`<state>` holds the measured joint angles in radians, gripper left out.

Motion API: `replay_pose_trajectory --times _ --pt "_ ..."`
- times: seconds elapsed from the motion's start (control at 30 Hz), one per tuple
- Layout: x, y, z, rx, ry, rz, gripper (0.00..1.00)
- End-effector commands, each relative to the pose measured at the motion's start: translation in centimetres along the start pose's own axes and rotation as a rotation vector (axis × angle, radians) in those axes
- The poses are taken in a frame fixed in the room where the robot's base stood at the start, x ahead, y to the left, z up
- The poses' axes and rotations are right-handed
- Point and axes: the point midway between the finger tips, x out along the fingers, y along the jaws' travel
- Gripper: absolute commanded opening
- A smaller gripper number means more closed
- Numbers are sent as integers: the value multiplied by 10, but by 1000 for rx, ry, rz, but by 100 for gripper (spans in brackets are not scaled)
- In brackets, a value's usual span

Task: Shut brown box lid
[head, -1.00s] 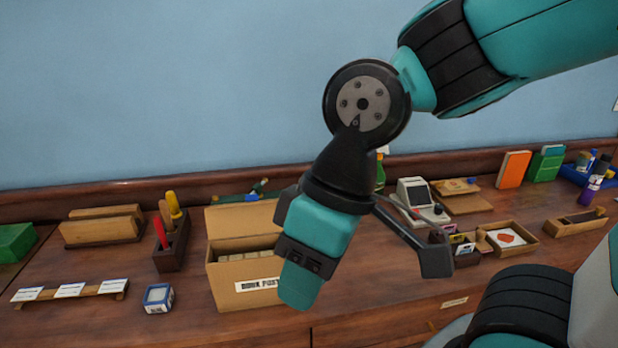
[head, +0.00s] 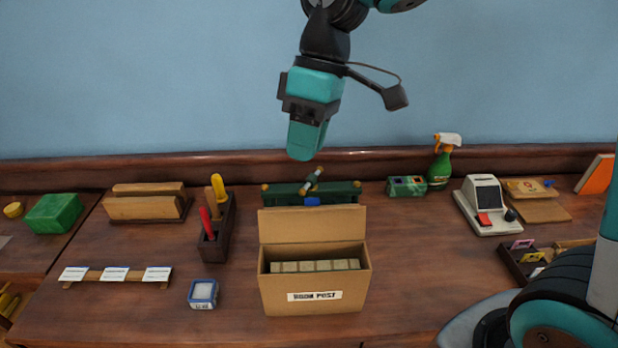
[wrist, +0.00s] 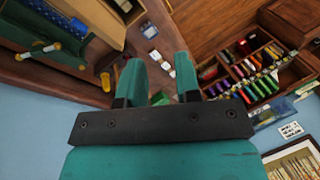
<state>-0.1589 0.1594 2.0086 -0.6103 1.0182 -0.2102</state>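The brown cardboard box (head: 270,295) stands on the wooden desk, with a label on its front. Its lid (head: 312,224) is open and stands upright at the back edge. A row of pale blocks or cards (head: 315,266) shows inside. My gripper (head: 304,150) hangs above and behind the box in the head view, pointing down and apart from the lid. In the wrist view its two teal fingers (wrist: 158,75) are spread with nothing between them. Part of the box (wrist: 100,14) shows at the top left of the wrist view.
A green rack (head: 335,190) stands right behind the lid. A dark tool holder (head: 216,240) with upright handles and a small blue-white box (head: 203,294) are left of the box. A card machine (head: 487,205) is at right.

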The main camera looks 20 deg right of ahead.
Motion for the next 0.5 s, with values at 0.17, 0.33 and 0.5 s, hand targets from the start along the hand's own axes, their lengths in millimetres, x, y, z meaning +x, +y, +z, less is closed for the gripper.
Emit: replay_pose_trajectory --times 0.17,0.33,0.5 --pt "-24 84 -42 -158 -119 -48 31" --pt "-22 142 -52 -272 -197 -78 31" --pt "-17 168 -51 -323 -231 -91 31"
